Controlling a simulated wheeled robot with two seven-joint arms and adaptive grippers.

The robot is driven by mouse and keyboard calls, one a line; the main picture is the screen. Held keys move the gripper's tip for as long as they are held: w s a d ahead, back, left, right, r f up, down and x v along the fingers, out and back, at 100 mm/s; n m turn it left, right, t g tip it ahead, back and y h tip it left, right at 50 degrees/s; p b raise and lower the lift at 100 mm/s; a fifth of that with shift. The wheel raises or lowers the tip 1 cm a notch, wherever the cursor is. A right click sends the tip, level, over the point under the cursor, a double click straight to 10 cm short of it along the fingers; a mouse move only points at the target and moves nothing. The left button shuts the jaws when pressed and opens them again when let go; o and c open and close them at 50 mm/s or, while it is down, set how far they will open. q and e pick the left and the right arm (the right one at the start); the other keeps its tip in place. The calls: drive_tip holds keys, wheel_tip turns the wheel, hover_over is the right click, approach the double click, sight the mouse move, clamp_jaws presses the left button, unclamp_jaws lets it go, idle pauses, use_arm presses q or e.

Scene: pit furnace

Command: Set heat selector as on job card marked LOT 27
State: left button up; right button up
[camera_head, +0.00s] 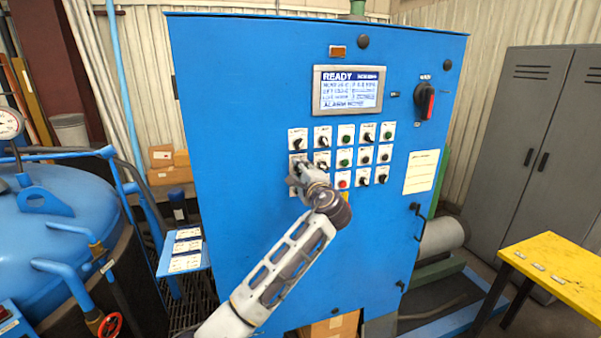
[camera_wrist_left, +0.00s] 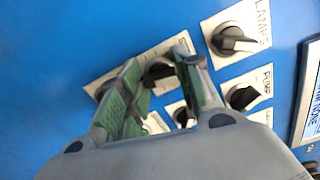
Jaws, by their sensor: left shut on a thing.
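My left gripper (camera_head: 297,172) is at the left column of the knob panel on the blue control cabinet (camera_head: 240,100). In the left wrist view its green-padded fingers (camera_wrist_left: 160,85) are shut on a black selector knob (camera_wrist_left: 158,75) on a white plate. The plate's lettering is mostly hidden, so I cannot tell whether this is the heat selector. Beside it are knobs marked LAMPS (camera_wrist_left: 235,40) and PUMP (camera_wrist_left: 243,97). Several white cards (camera_head: 187,248) lie on a small blue shelf left of the cabinet; their writing is too small to read. My right gripper is not in view.
A display (camera_head: 348,90) reading READY is above the knobs. A blue furnace vessel (camera_head: 50,215) stands left, a yellow table (camera_head: 560,262) right, with grey lockers (camera_head: 535,130) behind.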

use_arm(q)
drive_tip(key=shift+m, duration=0.3)
drive_tip(key=o, duration=1)
drive_tip(key=shift+d, duration=0.1)
drive_tip(key=shift+s, duration=0.1)
drive_tip(key=shift+v, duration=5.9)
drive_tip(key=shift+f, duration=0.1)
